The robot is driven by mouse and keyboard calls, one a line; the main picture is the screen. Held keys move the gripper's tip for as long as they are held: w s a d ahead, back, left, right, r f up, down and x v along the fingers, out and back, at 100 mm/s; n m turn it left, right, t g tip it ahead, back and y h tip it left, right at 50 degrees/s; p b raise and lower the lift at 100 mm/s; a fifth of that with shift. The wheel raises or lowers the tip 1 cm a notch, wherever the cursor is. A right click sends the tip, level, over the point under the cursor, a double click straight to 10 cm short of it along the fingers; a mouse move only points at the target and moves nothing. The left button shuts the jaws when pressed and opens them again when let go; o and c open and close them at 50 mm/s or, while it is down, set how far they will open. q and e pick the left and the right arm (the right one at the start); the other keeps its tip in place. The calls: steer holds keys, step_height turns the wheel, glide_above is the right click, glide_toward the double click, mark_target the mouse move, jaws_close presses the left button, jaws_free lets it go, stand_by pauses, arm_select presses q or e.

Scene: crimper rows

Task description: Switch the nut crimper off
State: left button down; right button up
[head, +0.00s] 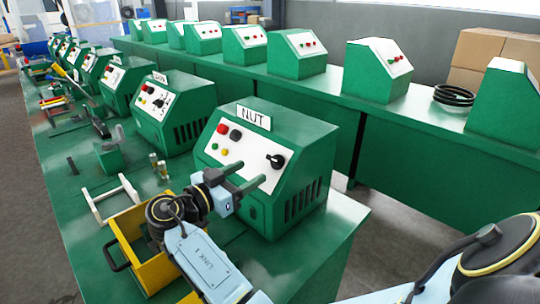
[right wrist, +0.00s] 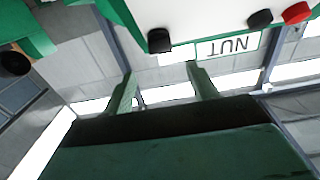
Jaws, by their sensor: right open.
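The nut crimper (head: 275,128) is a green machine with a sloped white panel and a NUT sign (head: 254,117). The panel carries red, black, yellow and green buttons and a black rotary knob (head: 275,160) at its right. My right gripper (head: 245,178) is open and empty in front of the panel, left of and below the knob in the head view. In the right wrist view the panel appears upside down. The knob (right wrist: 158,40) lies beyond my open fingertips (right wrist: 162,85), between them sideways and apart from them. My left gripper is not in view.
Similar green crimpers (head: 172,112) stand in a row on the left. A yellow bin (head: 157,272) is beside my right arm. A white frame (head: 110,197) and small metal cylinders lie on the green bench (head: 335,232). A second row of machines stands behind.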

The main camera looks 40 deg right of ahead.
mark_target(271, 160)
steer(key=d, duration=0.4)
steer(key=shift+w+p, duration=0.2)
steer(key=shift+p, duration=0.1)
steer(key=d, duration=0.4)
steer(key=shift+w, duration=0.2)
steer(key=shift+d+p, duration=0.3)
steer(key=shift+d, duration=0.1)
steer(key=shift+w+d, duration=0.1)
steer(key=shift+d, duration=0.1)
steer(key=shift+c, duration=0.6)
steer(key=c, duration=0.9)
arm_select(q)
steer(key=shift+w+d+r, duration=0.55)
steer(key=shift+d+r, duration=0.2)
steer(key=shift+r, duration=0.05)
arm_select(e)
steer(key=shift+o, duration=0.2)
